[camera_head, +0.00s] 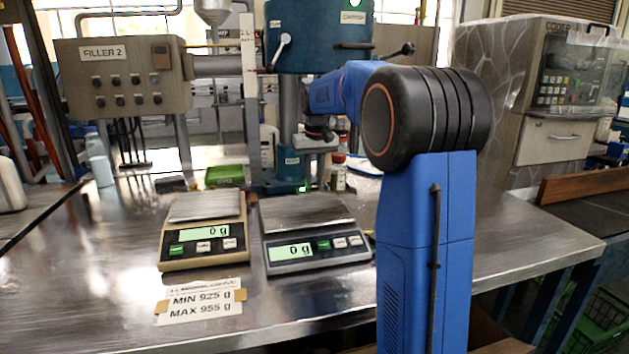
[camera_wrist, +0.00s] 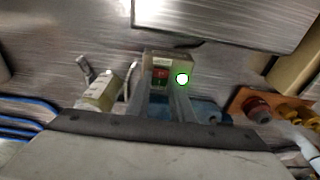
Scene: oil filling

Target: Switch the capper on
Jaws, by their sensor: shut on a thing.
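The capper (camera_head: 318,40) is the tall blue machine at the back centre, with a green lamp lit at its top edge in the head view. In the wrist view its small switch box (camera_wrist: 184,61) carries a red and dark green switch (camera_wrist: 160,77) and a lit green lamp (camera_wrist: 182,79). My gripper (camera_wrist: 164,93) has its two fingers at the front of the box, one on each side of the switch, and is shut on it. The exact contact is small and partly hidden. In the head view my arm hides part of the capper, and the fingers are hard to make out.
Two scales (camera_head: 203,232) (camera_head: 317,247), both reading 0 g, stand on the steel table (camera_head: 110,290) before the capper. Filler 2 (camera_head: 120,85) is at left, the coder (camera_head: 560,90) at right.

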